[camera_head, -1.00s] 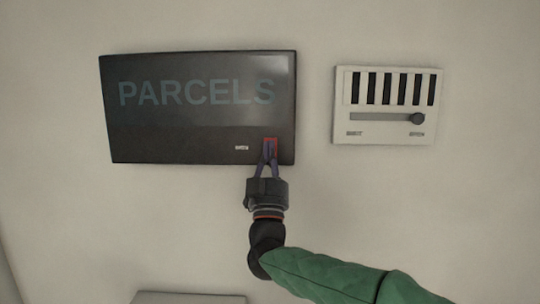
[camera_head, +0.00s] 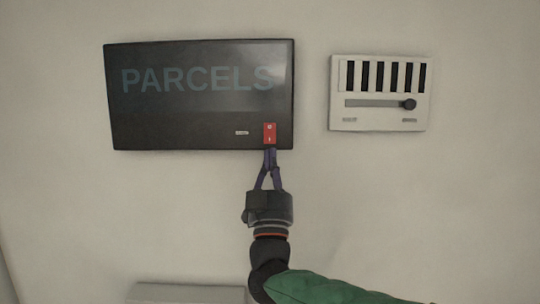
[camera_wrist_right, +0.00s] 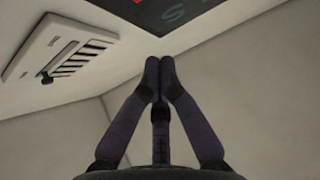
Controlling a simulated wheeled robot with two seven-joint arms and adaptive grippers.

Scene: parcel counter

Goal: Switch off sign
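The dark sign (camera_head: 190,115) reading PARCELS hangs on the wall; its letters are dim and unlit. A red rocker switch (camera_head: 269,133) sits at its lower right, fully in view. My right gripper (camera_head: 270,152) is just below the switch, at the sign's lower edge; its fingertips are together with nothing between them. My left gripper is not in view.
A white panel (camera_head: 380,122) with dark slots and a slider knob (camera_head: 409,104) is mounted on the wall to the right of the sign. A pale grey box-like edge (camera_head: 187,294) shows at the bottom. The wall between is bare.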

